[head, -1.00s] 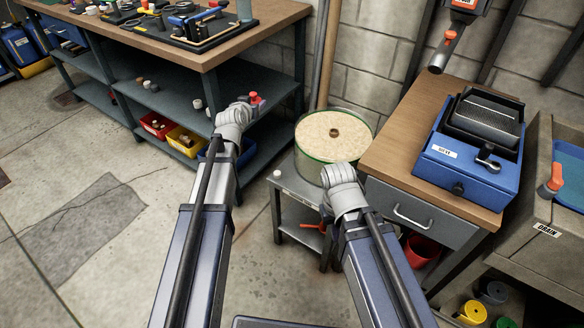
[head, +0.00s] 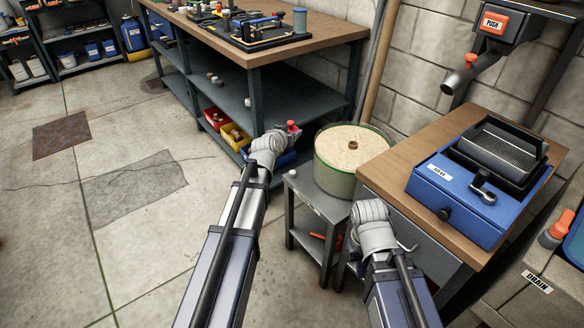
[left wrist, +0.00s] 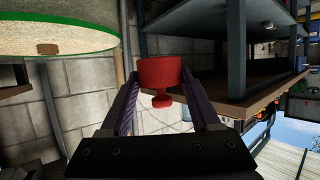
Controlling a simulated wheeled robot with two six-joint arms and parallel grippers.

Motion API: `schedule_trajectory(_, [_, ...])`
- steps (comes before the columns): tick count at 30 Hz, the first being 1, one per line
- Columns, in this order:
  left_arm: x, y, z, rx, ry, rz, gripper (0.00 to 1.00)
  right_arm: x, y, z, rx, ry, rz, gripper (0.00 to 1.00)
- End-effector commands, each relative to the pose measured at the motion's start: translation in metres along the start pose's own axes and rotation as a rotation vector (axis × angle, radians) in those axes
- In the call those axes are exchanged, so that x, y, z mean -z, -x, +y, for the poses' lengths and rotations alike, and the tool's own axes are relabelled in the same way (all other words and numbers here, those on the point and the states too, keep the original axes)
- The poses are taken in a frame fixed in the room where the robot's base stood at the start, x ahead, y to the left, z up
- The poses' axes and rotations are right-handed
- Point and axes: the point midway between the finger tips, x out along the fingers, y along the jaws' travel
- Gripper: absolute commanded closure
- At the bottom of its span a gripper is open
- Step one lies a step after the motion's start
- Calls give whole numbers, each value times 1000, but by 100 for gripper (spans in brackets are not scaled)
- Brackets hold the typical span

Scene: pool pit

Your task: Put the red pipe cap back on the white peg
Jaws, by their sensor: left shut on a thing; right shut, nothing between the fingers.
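My left gripper (left wrist: 158,100) is shut on the red pipe cap (left wrist: 160,72), which sits between its two fingers in the left wrist view. In the head view the red cap (head: 292,126) shows just beyond the left wrist, left of the round tub. A small white piece (head: 291,173), perhaps the white peg, is at the left edge of the low grey stand; the cap is apart from it. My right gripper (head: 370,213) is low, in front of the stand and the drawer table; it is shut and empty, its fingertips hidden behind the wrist.
The round sand-coloured tub (head: 338,178) stands on the grey stand (head: 318,203). The wooden table (head: 402,158) with a blue box (head: 470,190) is right of it. A workbench with shelves (head: 285,95) and bins is behind left. Floor at left is open.

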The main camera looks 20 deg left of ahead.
Motion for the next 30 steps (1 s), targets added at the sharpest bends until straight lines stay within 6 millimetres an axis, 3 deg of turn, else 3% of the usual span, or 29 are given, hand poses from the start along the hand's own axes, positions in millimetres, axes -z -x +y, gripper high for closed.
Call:
schedule_trajectory(1, [-29,-12,0,-6,-3,-1,99,2,-31,-3,-1,1,1,100])
schedule_trajectory(3, [-47,-19,1,-15,-7,-1,99,3,-50,-5,-1,3,1,100])
schedule_trajectory(12, [-98,-40,5,-47,-20,1,99,7,-106,-10,-3,9,3,100])
schedule_trajectory(30, [-114,-47,6,-56,-24,2,99,8,-123,-11,-3,8,4,100])
